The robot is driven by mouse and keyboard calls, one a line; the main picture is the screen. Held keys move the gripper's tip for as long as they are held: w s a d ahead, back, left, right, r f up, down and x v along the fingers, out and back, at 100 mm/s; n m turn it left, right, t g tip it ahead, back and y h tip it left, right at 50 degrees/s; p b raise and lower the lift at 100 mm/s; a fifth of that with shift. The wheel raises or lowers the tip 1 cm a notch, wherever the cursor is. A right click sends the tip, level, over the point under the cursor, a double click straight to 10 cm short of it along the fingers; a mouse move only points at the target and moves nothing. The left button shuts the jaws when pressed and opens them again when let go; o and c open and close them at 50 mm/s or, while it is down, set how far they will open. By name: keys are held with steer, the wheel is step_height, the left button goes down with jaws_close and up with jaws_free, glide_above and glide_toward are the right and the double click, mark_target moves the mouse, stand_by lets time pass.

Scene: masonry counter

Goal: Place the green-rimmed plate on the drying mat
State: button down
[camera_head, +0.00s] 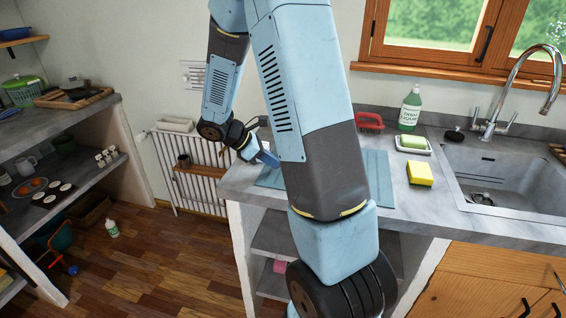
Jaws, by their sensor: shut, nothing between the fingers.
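The drying mat (379,180) is a flat blue sheet on the grey counter, left of the sink. My arm crosses in front of it and hides its middle. My gripper (268,158) is shut and empty at the left part of the mat; it is small here, and I cannot tell whether it touches the mat. I see no green-rimmed plate; part of the mat and counter behind my arm is hidden.
A radiator (188,165) stands left of the counter. A bottle (112,228) is on the floor.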

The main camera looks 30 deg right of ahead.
steer(key=v, duration=0.8)
steer(key=shift+r, duration=0.15)
